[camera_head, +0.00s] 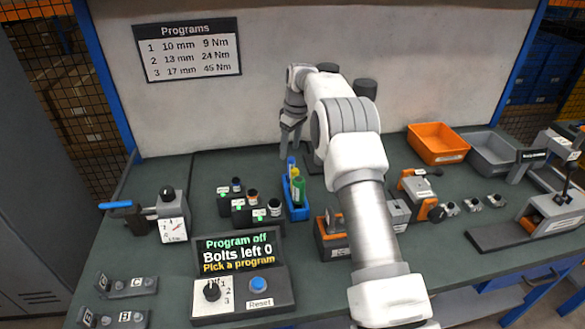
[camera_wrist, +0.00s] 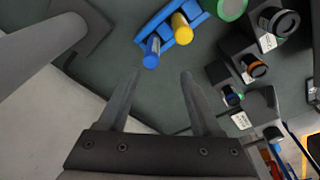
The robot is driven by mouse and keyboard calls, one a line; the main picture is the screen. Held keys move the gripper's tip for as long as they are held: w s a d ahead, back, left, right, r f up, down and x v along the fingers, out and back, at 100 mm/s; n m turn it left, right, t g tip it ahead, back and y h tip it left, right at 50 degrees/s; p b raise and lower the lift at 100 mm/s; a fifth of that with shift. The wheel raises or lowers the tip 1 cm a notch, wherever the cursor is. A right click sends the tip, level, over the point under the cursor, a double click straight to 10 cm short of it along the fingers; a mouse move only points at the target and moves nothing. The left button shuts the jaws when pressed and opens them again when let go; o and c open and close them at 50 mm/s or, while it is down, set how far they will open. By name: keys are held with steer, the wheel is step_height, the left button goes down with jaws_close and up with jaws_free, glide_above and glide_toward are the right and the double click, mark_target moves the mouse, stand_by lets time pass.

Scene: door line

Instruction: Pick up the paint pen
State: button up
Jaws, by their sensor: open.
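A blue holder (camera_head: 297,210) stands on the bench, with a blue pen (camera_head: 291,163), a yellow pen (camera_head: 294,172) and a thicker green one (camera_head: 298,190) upright in it. Which one is the paint pen I cannot tell. My gripper (camera_head: 290,142) is open and empty, above the bench behind the holder. In the wrist view the holder (camera_wrist: 156,19) lies beyond my fingertips (camera_wrist: 161,77). The blue pen (camera_wrist: 152,53) is nearest them, then the yellow pen (camera_wrist: 181,29); the green one (camera_wrist: 231,7) is cut off by the top edge. The fingers touch none of them.
Black sockets in holders (camera_head: 252,205) stand left of the pens. A control box with a screen (camera_head: 238,250) is in front. An orange bin (camera_head: 437,143) and a grey bin (camera_head: 491,152) are at the back right. The bench behind the sockets is clear.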

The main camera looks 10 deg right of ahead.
mark_target(290, 166)
steer(key=shift+w+d+f, duration=0.1)
steer(key=shift+w+f, duration=0.15)
steer(key=shift+f, duration=0.25)
steer(key=shift+w+f, duration=0.25)
steer(key=shift+f, duration=0.2)
steer(key=f, duration=0.5)
steer(key=w+f, duration=0.1)
steer(key=f, duration=0.1)
steer(key=shift+f, duration=0.25)
steer(key=shift+s, duration=0.1)
jaws_close()
